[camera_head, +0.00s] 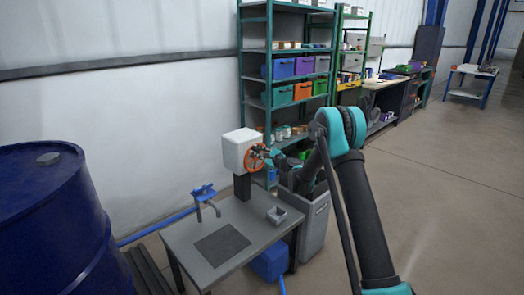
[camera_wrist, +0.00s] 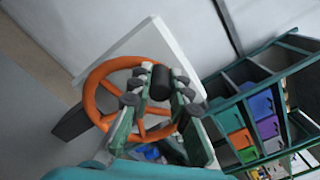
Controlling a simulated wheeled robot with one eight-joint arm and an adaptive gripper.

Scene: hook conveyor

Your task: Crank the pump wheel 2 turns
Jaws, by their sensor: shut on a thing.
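The orange pump wheel (camera_head: 252,163) is mounted on the right face of a white pump box (camera_head: 240,146), which stands on a dark post above a grey table. In the wrist view the wheel's orange rim (camera_wrist: 93,90) and spokes face me. A black crank handle (camera_wrist: 160,78) sticks out near the rim. My gripper (camera_wrist: 158,92) has its two fingers on either side of this handle and is shut on it. In the head view my gripper (camera_head: 269,153) is at the wheel's right side, and hides part of it.
The grey table (camera_head: 185,240) holds a dark mat, a small grey tray (camera_head: 277,214) and a blue fixture (camera_head: 204,193). A grey bin (camera_head: 314,225) stands right of the table. A blue drum (camera_head: 50,225) is at left. Shelves (camera_head: 256,85) stand behind; open floor lies right.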

